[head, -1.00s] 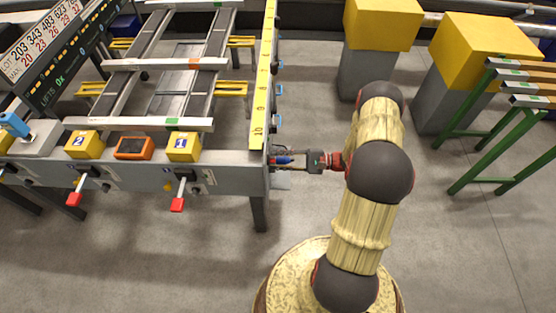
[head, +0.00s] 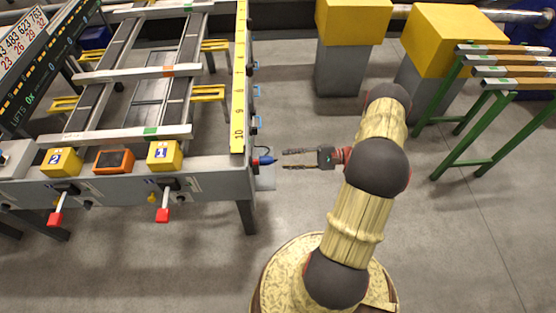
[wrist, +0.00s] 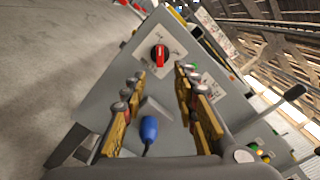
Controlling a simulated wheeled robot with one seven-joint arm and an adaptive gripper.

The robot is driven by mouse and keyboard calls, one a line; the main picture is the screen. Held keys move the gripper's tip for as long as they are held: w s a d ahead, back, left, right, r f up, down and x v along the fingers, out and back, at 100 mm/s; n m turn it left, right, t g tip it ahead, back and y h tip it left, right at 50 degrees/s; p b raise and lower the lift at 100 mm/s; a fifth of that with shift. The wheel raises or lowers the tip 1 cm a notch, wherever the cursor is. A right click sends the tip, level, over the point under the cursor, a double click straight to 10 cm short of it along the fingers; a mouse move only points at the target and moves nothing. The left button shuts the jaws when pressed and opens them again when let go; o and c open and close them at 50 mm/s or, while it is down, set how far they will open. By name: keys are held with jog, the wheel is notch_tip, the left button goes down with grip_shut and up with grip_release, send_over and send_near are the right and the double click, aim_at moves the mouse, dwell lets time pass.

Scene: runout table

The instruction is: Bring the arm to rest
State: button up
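My gripper (head: 284,159) is open and empty, with its two fingers pointing left over open floor, just right of the runout table's end. In the wrist view my gripper (wrist: 155,90) shows its fingers spread apart. A blue plug (head: 266,160) sticks out of the table's end face, a small gap from the fingertips. The blue plug also shows in the wrist view (wrist: 149,130), between the fingers as seen from there, with a dark cable at its near end.
The runout table (head: 205,170) carries yellow box 1 (head: 164,156), an orange-framed device (head: 114,161) and red-tipped levers. A red rotary switch (wrist: 159,56) is on its end panel. Yellow-topped grey pillars (head: 352,22) and green trestles (head: 478,130) stand right. Floor between is clear.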

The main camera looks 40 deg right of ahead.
jog(key=shift+s+d, duration=0.3)
jog(key=shift+d, duration=0.1)
dwell(0.3)
